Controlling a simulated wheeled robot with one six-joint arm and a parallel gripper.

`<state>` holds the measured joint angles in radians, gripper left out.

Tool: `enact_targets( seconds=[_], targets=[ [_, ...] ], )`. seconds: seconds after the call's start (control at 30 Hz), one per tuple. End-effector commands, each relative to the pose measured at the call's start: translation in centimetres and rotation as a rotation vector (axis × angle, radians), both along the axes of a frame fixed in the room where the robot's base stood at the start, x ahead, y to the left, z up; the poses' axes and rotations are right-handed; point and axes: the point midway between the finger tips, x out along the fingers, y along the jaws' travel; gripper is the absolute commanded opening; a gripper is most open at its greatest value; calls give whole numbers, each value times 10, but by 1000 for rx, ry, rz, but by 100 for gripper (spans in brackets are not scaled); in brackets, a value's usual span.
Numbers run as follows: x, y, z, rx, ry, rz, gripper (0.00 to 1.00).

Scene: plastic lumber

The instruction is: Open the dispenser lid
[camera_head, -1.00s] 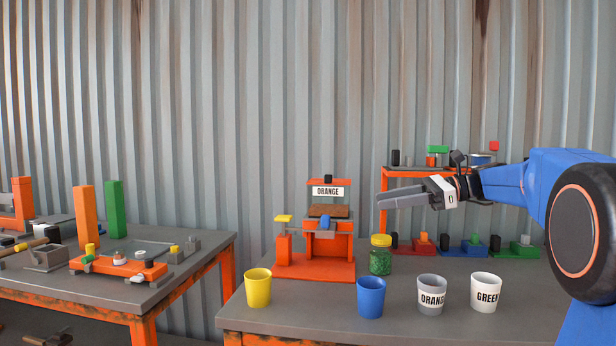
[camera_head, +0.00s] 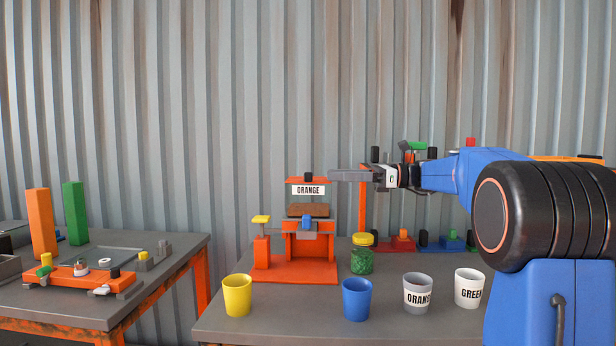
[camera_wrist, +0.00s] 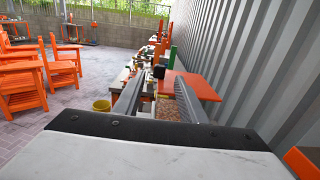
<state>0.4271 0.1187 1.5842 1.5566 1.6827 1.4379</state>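The orange dispenser (camera_head: 290,265) stands on the table in the head view, with an ORANGE label on its upper front. Its orange lid (camera_head: 296,180) is at the top with a small black knob (camera_head: 308,177). The lid also shows in the wrist view as a flat orange plate (camera_wrist: 202,86), with a dark knob (camera_wrist: 158,72) at its left edge. My gripper (camera_head: 332,176) is at lid height, close to the label's right end. In the wrist view my gripper (camera_wrist: 159,82) has its fingers apart, with brown grains visible between them. Contact with the lid cannot be told.
A green jar with a yellow cap (camera_head: 362,258) stands right of the dispenser. A yellow cup (camera_head: 237,297), blue cup (camera_head: 357,300), grey cup (camera_head: 417,290) and white cup (camera_head: 469,287) line the front. An orange shelf post (camera_head: 362,210) stands behind. A second table (camera_head: 170,275) is at left.

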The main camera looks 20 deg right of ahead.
Motion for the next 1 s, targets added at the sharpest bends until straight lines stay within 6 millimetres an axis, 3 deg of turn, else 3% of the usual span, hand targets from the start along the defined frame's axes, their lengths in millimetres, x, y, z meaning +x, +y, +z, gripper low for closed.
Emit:
enact_targets(
  seconds=[0.3, 0.5, 0.93, 1.0],
  targets=[
    [16, 53, 0, -1, 0, 3, 38],
    [23, 74, 0, -1, 0, 2, 38],
    [26, 81, 0, -1, 0, 0, 38],
    [26, 81, 0, -1, 0, 0, 23]
  ],
)
